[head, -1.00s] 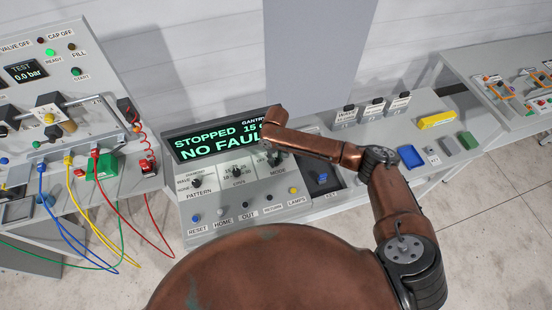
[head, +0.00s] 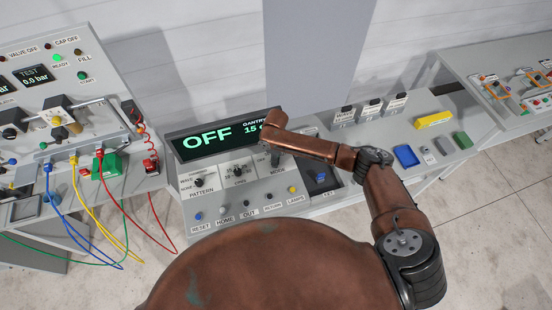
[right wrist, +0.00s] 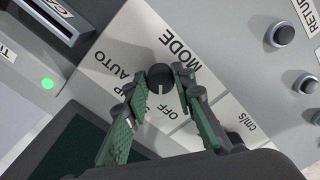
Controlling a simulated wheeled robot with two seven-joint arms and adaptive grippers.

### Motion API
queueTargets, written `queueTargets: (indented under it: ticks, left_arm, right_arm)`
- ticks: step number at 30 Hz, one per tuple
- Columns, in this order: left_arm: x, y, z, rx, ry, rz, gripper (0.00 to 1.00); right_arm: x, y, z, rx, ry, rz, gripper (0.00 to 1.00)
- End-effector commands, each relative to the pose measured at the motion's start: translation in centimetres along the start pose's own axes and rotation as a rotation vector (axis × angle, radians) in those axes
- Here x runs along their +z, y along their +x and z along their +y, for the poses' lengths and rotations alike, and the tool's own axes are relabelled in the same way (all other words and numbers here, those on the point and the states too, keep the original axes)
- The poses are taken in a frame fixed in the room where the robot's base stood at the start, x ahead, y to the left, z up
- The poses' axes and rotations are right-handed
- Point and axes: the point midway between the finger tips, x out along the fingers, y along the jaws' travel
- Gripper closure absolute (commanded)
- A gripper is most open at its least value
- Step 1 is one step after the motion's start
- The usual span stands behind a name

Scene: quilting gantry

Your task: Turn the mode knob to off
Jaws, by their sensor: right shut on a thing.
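The mode knob (right wrist: 158,75) is a dark round knob on a white panel marked MODE, AUTO and OFF in the right wrist view. Its white pointer line points at the OFF label (right wrist: 162,111). My right gripper (right wrist: 161,82) is shut on the knob, with one green-padded finger on each side. In the head view my right gripper (head: 275,160) reaches down at the MODE label, and my arm hides part of it. The display (head: 222,134) above reads OFF in large green letters. My left gripper is not in view.
The pattern knob (head: 199,181) and another knob (head: 239,171) sit left of the mode knob. A row of buttons, including the blue reset button (head: 198,216), runs along the front. A test bench with coloured cables (head: 83,200) stands at the left.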

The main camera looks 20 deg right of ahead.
Motion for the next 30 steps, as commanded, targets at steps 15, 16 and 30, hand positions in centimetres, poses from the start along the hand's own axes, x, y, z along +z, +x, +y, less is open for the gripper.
queueTargets:
  ticks: [15, 16, 30]
  left_arm:
    - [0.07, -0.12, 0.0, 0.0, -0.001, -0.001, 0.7]
    - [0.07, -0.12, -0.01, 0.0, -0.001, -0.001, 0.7]
    - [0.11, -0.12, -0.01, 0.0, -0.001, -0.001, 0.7]
  right_arm:
    - [-0.12, -0.06, 0.03, 0.001, -0.029, 0.003, 1.0]
    - [-0.12, -0.06, 0.03, 0.001, -0.029, 0.003, 1.0]
    - [-0.03, -0.02, 0.02, 0.0, -0.027, 0.001, 0.59]
